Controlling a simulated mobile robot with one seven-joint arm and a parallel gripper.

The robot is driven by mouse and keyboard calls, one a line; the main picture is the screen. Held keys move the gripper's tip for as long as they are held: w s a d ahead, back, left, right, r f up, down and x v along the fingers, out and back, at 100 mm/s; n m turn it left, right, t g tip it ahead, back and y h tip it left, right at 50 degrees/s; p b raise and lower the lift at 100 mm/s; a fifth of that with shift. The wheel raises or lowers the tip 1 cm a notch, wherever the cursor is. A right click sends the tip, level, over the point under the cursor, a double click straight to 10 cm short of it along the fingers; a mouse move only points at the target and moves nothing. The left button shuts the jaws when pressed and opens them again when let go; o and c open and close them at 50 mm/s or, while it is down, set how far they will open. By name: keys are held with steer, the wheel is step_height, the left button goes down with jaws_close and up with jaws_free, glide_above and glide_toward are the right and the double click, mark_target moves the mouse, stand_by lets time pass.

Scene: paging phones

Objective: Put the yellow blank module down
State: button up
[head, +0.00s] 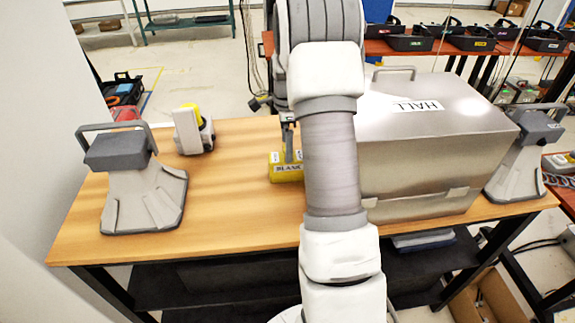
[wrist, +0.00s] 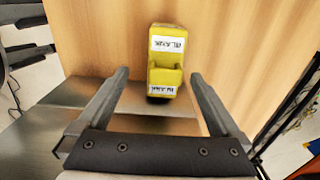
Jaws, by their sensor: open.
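The yellow blank module (head: 283,174), with white BLANK labels, sits on the wooden table just left of the metal HALL box. My arm hides its right side in the head view. In the wrist view the yellow blank module (wrist: 166,62) lies between and a little beyond my fingertips, with a gap on each side. My gripper (wrist: 160,77) is open and empty. In the head view my gripper (head: 288,135) is at the module, partly hidden by my own arm.
The metal HALL box (head: 415,150) stands close on the right. A grey handled stand (head: 140,190) and a small white device with a yellow part (head: 192,130) stand on the left. Another stand (head: 522,150) is at the far right. The wooden table (head: 235,215) is clear at front left.

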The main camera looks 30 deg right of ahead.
steer(key=shift+w+d+f+p, duration=0.15)
steer(key=shift+f+p, duration=0.2)
steer(key=shift+f, duration=1.15)
steer(key=shift+w+d+f+p, duration=0.15)
steer(key=shift+f+p, duration=0.15)
steer(key=shift+f, duration=1.15)
jaws_close()
